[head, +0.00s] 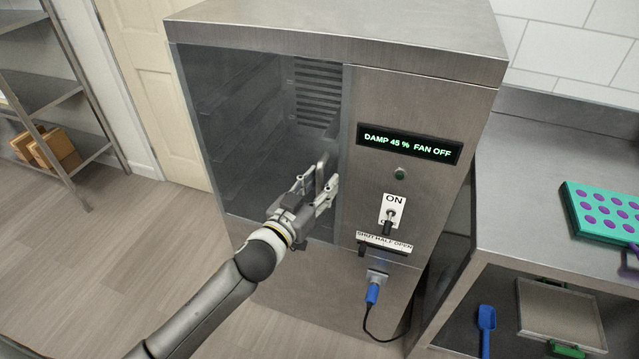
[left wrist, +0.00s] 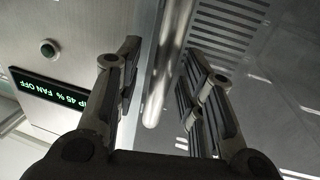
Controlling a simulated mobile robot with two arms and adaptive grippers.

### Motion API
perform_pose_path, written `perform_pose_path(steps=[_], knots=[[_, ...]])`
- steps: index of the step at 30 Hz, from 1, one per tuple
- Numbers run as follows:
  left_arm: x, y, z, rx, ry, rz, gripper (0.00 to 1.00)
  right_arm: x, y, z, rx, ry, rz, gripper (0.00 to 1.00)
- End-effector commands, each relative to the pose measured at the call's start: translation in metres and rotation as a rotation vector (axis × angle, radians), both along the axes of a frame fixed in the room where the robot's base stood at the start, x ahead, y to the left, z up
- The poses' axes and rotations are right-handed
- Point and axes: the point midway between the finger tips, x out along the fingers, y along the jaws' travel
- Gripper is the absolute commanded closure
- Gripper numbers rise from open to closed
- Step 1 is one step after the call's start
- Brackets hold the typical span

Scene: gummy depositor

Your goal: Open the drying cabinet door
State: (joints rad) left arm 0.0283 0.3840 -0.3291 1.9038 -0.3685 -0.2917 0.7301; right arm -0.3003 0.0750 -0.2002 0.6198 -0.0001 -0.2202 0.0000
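The drying cabinet (head: 340,35) is a tall steel box with a dark see-through door (head: 240,150) on its left front; the door looks shut. A vertical bar handle (head: 321,172) is at the door's right side. My left gripper (head: 322,188) is at the handle, fingers pointing at the cabinet front. In the left wrist view the handle (left wrist: 165,75) runs between the two spread fingers (left wrist: 158,85), with gaps visible on both sides. My right gripper is not in view.
The cabinet's right panel has a display (head: 408,144) reading "DAMP 45 % FAN OFF", an ON switch (head: 391,212), a slider labelled shut, half, open (head: 384,243) and a blue plug (head: 373,292). A steel bench (head: 530,190) stands right. The floor (head: 90,270) at left is clear.

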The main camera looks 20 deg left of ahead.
Motion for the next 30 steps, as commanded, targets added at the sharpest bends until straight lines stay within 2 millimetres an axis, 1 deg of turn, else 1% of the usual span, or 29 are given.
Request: perform_pose_path(steps=[4,12,13,23,26,30], knots=[[0.0,0.0,0.0,0.0,0.0,0.0,0.64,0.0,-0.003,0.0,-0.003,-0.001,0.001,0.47],[0.0,0.0,0.0,0.0,0.0,0.0,0.98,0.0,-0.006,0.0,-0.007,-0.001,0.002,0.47],[0.0,0.0,0.0,0.0,0.0,0.0,1.0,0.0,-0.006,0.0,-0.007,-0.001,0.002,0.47],[-0.002,0.0,0.0,0.0,0.0,-0.003,1.0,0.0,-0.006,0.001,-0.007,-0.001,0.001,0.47],[-0.007,0.001,0.001,0.0,0.001,-0.017,1.0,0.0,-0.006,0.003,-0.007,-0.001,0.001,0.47],[-0.023,0.005,0.001,0.004,0.002,-0.062,1.0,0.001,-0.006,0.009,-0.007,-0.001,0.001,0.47]])
